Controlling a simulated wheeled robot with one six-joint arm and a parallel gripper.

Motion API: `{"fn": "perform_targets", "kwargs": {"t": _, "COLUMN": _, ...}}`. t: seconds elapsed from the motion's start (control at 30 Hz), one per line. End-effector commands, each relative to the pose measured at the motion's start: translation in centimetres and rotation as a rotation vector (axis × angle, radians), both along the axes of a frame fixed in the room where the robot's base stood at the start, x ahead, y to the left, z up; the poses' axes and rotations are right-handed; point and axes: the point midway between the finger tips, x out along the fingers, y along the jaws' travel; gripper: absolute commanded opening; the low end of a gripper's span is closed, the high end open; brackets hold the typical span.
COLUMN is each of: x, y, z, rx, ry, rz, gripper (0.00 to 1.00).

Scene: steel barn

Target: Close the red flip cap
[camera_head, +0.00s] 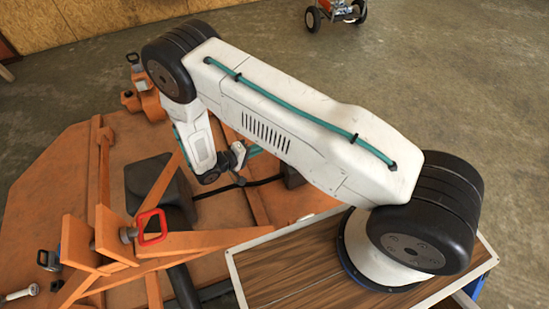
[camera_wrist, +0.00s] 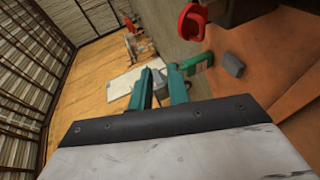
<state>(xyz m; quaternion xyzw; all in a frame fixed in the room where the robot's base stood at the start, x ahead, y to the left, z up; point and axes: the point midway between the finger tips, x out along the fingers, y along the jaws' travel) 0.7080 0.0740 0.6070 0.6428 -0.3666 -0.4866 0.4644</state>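A red loop-shaped part, which looks like the flip cap (camera_head: 151,228), stands raised on the orange frame at lower left in the head view. A red part, likely the same cap, shows at the top of the wrist view (camera_wrist: 192,22), upright and apart from my fingers. My gripper (camera_wrist: 163,72) has two teal fingers with a gap between them and nothing visibly held. In the head view my own arm partly hides the gripper, so its fingertips are unclear there. The cap's hinge and seat cannot be made out.
The orange machine (camera_head: 60,190) has upright plates and slanted bars around the cap. A dark grey block (camera_head: 158,182) sits behind it. A grey block (camera_wrist: 233,65) lies right of my fingers. A small red wheeled thing (camera_head: 335,12) stands far off on open concrete floor (camera_head: 480,90).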

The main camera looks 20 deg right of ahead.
Motion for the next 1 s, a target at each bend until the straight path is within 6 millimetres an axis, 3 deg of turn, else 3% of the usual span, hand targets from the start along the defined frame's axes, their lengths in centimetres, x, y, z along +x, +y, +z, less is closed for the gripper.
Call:
{"fn": "perform_targets", "kwargs": {"t": 0.03, "x": -0.7, "y": 0.1, "z": -2.1, "rx": -0.014, "ry": -0.003, "rz": 0.030, "gripper": 0.18}}
{"fn": "perform_targets", "kwargs": {"t": 0.1, "x": -1.3, "y": 0.2, "z": -4.3, "rx": -0.024, "ry": -0.018, "rz": 0.066, "gripper": 0.18}}
{"fn": "perform_targets", "kwargs": {"t": 0.3, "x": -2.4, "y": 0.2, "z": -7.8, "rx": -0.034, "ry": -0.043, "rz": 0.124, "gripper": 0.18}}
{"fn": "perform_targets", "kwargs": {"t": 0.47, "x": -2.2, "y": -0.8, "z": -8.6, "rx": -0.034, "ry": -0.048, "rz": 0.130, "gripper": 0.18}}
{"fn": "perform_targets", "kwargs": {"t": 0.8, "x": -0.2, "y": -5.4, "z": -9.8, "rx": -0.034, "ry": -0.046, "rz": 0.129, "gripper": 0.18}}
{"fn": "perform_targets", "kwargs": {"t": 1.0, "x": 0.4, "y": -6.6, "z": -10.1, "rx": -0.034, "ry": -0.046, "rz": 0.132, "gripper": 0.18}}
